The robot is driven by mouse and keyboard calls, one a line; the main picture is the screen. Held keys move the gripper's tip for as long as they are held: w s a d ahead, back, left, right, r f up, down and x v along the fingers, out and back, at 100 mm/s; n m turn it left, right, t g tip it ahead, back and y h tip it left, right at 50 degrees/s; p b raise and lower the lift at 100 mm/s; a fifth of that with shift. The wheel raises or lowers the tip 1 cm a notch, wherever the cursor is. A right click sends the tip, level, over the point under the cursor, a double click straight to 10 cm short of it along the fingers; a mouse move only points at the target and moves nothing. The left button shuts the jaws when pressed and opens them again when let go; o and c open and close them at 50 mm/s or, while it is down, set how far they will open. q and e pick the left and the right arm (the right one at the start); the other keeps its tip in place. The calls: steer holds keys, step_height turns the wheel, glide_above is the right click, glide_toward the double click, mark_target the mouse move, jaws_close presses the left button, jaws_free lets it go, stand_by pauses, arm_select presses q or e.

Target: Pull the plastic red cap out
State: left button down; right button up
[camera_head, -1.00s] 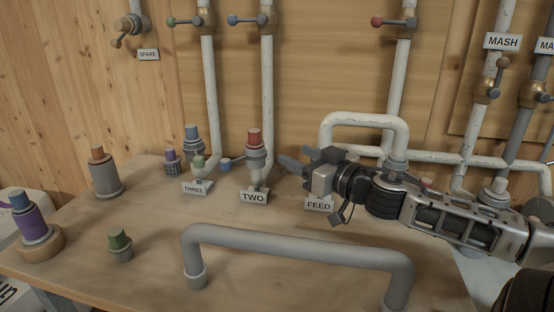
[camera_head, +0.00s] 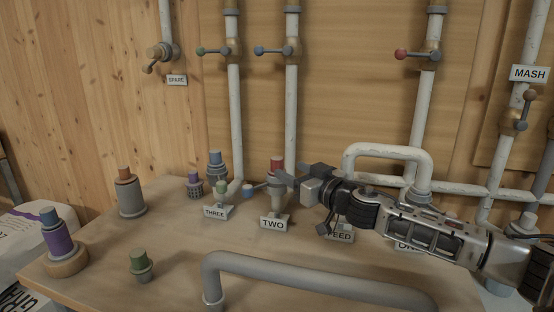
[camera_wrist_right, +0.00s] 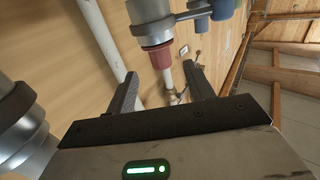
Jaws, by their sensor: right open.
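The red cap (camera_head: 277,163) sits upright on top of a grey fitting (camera_head: 276,184) behind the TWO sign (camera_head: 274,223). In the right wrist view the red cap (camera_wrist_right: 157,55) appears just beyond and between the finger ends, below its grey fitting (camera_wrist_right: 150,22) in the picture. I cannot tell whether a finger touches the cap. My left gripper is not in view.
Other capped fittings stand left: orange (camera_head: 124,173), blue (camera_head: 215,158), purple (camera_head: 194,177), green (camera_head: 138,257) and a blue-purple one (camera_head: 51,220). A grey pipe handle (camera_head: 300,275) crosses the front. A white bent pipe (camera_head: 388,150) rises behind my right arm.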

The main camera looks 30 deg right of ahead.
mark_target(277, 158)
steer(key=w, duration=0.2)
steer(key=w+p, duration=0.1)
steer(key=w, duration=0.3)
steer(key=shift+a+r+p, duration=0.1)
steer(key=shift+a+p, duration=0.2)
steer(key=shift+p, duration=0.05)
steer(key=shift+w, duration=0.5)
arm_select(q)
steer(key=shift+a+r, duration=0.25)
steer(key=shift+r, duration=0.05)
